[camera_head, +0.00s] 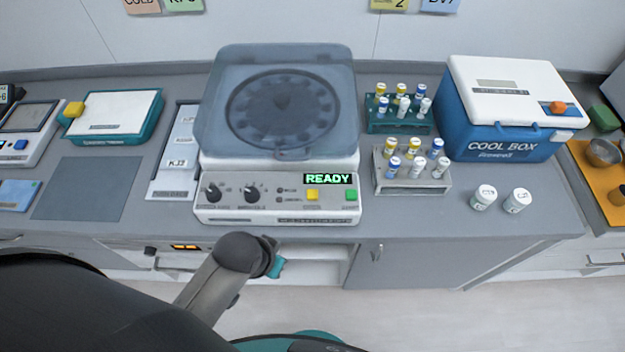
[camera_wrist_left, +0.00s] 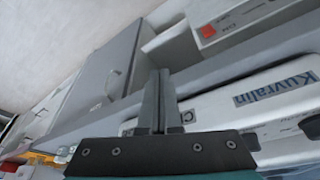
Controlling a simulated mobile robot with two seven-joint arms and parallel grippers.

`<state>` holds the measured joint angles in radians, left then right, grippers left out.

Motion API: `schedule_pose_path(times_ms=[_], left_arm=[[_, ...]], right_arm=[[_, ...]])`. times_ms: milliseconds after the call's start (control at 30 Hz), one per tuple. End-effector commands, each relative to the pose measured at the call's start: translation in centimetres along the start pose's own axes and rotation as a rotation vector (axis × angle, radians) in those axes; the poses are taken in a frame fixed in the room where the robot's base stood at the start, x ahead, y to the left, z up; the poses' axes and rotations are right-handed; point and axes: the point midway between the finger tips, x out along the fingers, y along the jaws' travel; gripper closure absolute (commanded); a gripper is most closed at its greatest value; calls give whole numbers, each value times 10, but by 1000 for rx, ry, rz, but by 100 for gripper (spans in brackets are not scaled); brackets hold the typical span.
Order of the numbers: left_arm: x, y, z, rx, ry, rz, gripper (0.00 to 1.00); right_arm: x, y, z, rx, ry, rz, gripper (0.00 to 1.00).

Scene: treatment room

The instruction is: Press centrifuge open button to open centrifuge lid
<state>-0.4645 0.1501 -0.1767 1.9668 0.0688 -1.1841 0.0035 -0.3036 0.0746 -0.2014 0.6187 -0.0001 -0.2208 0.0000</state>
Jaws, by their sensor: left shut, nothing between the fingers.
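The centrifuge (camera_head: 240,213) stands on the counter in the middle of the head view. Its translucent blue-grey lid (camera_head: 225,120) is down, with the round rotor showing through it. The front panel has two dark knobs, a lit green READY display (camera_head: 328,179), a yellow button (camera_head: 313,195) and a green button (camera_head: 351,195). The button labels are too small to read. My left arm reaches in from the lower left, its wrist in front of and below the panel. In the left wrist view my left gripper (camera_wrist_left: 160,100) is shut and empty. My right gripper is out of view.
Two racks of capped tubes (camera_head: 413,180) stand right of the centrifuge, with two white-capped jars (camera_head: 484,197) and a blue cool box (camera_head: 510,110) beyond. A white-and-teal box (camera_head: 115,112) stands left. The counter's front edge lies just below the centrifuge.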

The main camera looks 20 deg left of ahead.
Motion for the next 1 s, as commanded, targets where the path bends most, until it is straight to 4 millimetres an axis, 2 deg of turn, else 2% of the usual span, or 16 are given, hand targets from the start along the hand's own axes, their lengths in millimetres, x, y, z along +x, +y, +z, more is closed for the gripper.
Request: schedule_pose_path(times_ms=[33, 100, 200, 333, 500, 633, 767, 1000], left_arm=[[-29, 4, -20, 16, 31, 18, 100], [-55, 12, -41, 43, 69, 54, 100], [-89, 31, -72, 101, 131, 133, 100], [-118, 60, -105, 197, 202, 271, 100], [-130, 82, -128, 266, 236, 424, 100], [-132, 81, -140, 265, 235, 510, 100], [-129, 64, -153, 216, 228, 561, 100], [-126, 17, -180, 72, 236, 578, 100]], right_arm=[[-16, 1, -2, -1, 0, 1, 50], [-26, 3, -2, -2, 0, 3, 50], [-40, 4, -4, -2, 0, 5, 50], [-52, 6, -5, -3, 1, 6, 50], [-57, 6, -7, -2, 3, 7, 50], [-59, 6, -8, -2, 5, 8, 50], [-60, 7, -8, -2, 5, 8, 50], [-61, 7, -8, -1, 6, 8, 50]])
